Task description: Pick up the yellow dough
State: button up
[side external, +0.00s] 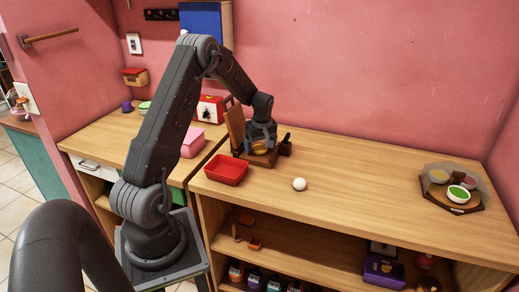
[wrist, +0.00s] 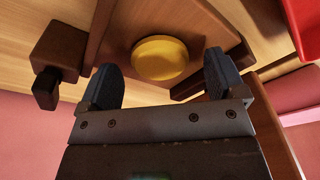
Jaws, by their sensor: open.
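The yellow dough (wrist: 160,58) is a round, flat disc on a brown wooden press (wrist: 205,30) in the wrist view. In the side external view the dough (side external: 260,149) shows only in part, below my gripper (side external: 262,138). My gripper also shows in the wrist view (wrist: 160,78), with its two dark fingers apart. The dough lies ahead of the gap between the fingers, with one finger to each side. I cannot tell whether either finger touches it.
A dark wooden block (wrist: 62,50) stands beside the dough. The press's upright board (side external: 235,128) rises close to my gripper. A red tray (side external: 226,170) and a white ball (side external: 299,184) are nearby. A board with small bowls (side external: 450,202) is far right; the counter between is clear.

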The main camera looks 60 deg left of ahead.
jog(key=shift+f, duration=0.35)
jog(key=shift+c, duration=0.2)
jog(key=c, duration=1)
jog(key=shift+o, duration=0.2)
